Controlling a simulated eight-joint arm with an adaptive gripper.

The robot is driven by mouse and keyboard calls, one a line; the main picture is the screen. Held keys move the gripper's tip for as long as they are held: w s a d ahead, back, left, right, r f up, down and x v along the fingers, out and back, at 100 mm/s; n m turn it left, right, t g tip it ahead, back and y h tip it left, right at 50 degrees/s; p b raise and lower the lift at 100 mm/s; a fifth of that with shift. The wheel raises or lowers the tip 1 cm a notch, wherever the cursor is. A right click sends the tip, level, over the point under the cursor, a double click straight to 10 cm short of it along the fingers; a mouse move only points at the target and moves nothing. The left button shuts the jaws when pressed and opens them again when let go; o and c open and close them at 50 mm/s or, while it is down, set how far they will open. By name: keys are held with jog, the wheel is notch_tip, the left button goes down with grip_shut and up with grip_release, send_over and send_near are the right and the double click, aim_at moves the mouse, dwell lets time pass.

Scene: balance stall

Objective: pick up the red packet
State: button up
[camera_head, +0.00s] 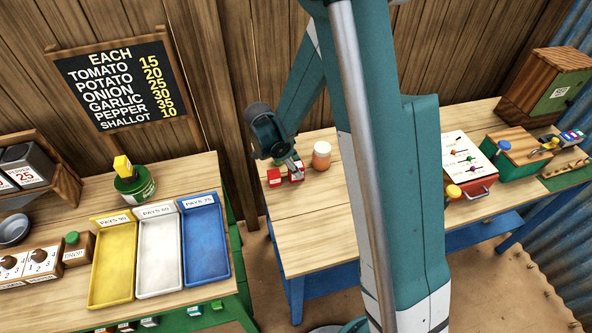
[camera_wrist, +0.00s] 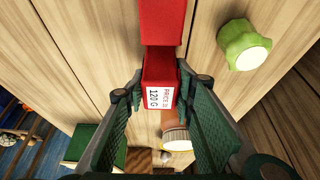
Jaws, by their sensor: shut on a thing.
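A red packet (camera_wrist: 158,72) with a white label reading "PRICE IS 120 G" sits between the two fingers of my gripper (camera_wrist: 158,92) in the wrist view. The fingers are shut on its sides. In the head view my gripper (camera_head: 294,167) points down at the same red packet (camera_head: 297,177) on the wooden table, partly covering it. A second red block (camera_head: 274,178) is just to its left. In the wrist view a red block (camera_wrist: 163,20) shows beyond the held packet. I cannot tell whether the held packet is clear of the table.
An orange jar with a pale lid (camera_head: 321,156) stands close right of my gripper. A green-topped item (camera_wrist: 245,45) is at the upper right in the wrist view. The table's front (camera_head: 310,240) is clear. Yellow, white and blue trays (camera_head: 222,269) lie on the left table.

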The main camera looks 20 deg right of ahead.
jog(key=shift+r, duration=0.15)
jog(key=shift+r, duration=4.85)
